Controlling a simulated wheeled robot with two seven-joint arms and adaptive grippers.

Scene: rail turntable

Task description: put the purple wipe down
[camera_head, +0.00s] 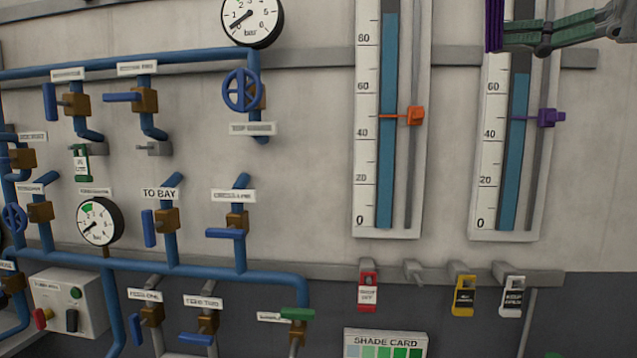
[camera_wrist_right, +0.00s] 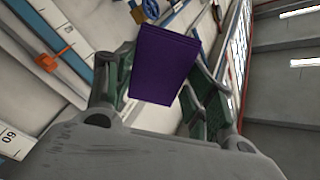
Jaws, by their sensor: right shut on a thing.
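The purple wipe (camera_wrist_right: 162,64) is a flat, folded purple piece between the two fingers of my right gripper (camera_wrist_right: 158,80) in the right wrist view. In the head view a strip of the wipe (camera_head: 494,24) shows at the top right, hanging at the tip of my right gripper (camera_head: 510,36). The gripper is shut on it and holds it in front of the upper part of the right sight gauge. My left gripper is not in view.
Two tall gauges stand on the wall, with an orange pointer (camera_head: 415,116) and a purple pointer (camera_head: 548,118). Blue pipes with valves fill the left. Tags, including a red one (camera_head: 368,292) and a yellow one (camera_head: 463,296), hang from a rail below. A shade card (camera_head: 386,343) is at the bottom.

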